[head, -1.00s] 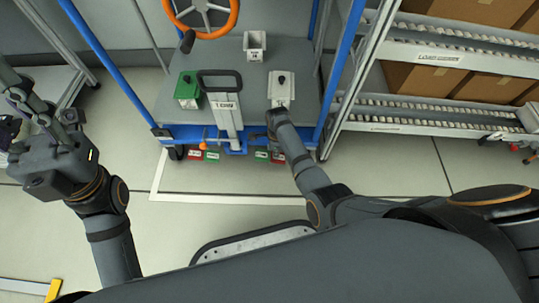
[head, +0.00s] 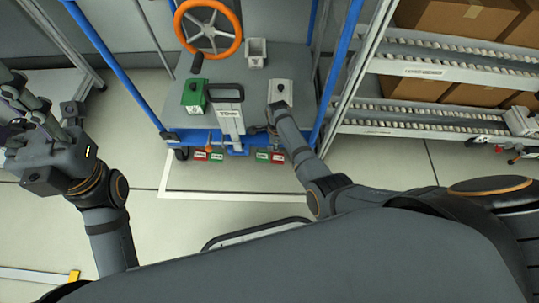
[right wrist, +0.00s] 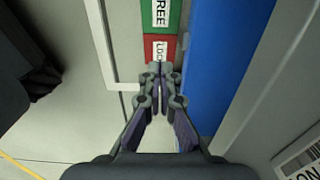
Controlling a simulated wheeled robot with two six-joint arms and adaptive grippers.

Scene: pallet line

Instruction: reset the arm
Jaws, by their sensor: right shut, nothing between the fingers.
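My right arm reaches forward to the front edge of a blue-framed cart. Its gripper (head: 274,116) is mostly hidden behind its own wrist in the head view. In the right wrist view the right gripper (right wrist: 160,76) is shut with nothing between its fingers. Its tips are close to a red label (right wrist: 160,48) under a green label (right wrist: 167,17) reading "FREE"; I cannot tell whether they touch. My left gripper (head: 22,125) is raised at the left edge of the head view, away from the cart, and its finger opening is unclear.
A roller rack (head: 440,70) with cartons stands right. Open floor lies in front.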

